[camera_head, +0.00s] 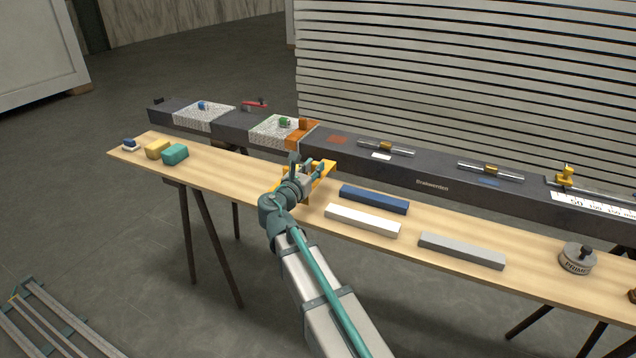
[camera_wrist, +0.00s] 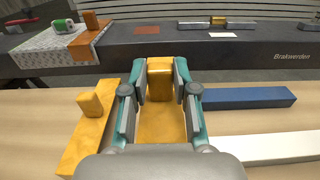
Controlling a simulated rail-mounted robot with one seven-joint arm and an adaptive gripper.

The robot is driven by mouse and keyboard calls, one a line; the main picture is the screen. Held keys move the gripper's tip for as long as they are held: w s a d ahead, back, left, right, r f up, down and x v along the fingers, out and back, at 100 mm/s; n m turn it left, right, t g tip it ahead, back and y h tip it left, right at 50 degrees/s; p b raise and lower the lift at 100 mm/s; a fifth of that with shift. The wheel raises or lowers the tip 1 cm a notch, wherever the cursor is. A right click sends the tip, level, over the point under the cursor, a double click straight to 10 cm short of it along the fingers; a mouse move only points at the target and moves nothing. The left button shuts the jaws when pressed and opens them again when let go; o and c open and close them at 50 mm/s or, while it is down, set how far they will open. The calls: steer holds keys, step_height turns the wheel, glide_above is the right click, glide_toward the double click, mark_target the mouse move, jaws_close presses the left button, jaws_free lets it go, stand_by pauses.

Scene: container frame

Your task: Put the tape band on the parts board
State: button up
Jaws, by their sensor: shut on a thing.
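My gripper (camera_head: 308,166) is over the middle of the wooden parts board (camera_head: 160,145). In the wrist view its fingers (camera_wrist: 160,76) are shut on the upright block of a yellow tape band (camera_wrist: 160,122). The flat part of this band shows below the block, between the fingers. A second yellow strip with its own block (camera_wrist: 95,104) lies on the board just left of the gripper. In the head view, yellow (camera_head: 326,168) shows around the gripper, partly hidden by it. I cannot tell whether the held band touches the board.
A blue bar (camera_head: 373,200), white bar (camera_head: 362,220) and grey bar (camera_head: 461,251) lie right of the gripper. Behind runs a dark frame (camera_head: 432,178) bearing white sheets, an orange strip (camera_head: 303,133) and rods. A round tin (camera_head: 577,262) stands right.

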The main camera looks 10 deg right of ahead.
steer(key=shift+w+d+f, duration=0.35)
steer(key=shift+f, duration=0.25)
steer(key=shift+w+d+f, duration=0.3)
steer(key=shift+d+f, duration=0.05)
steer(key=shift+f, duration=0.2)
steer(key=shift+w+d+f, duration=0.15)
steer(key=shift+f, duration=1.6)
steer(key=shift+f+b, duration=0.15)
steer(key=shift+b, duration=0.15)
steer(key=o, duration=0.9)
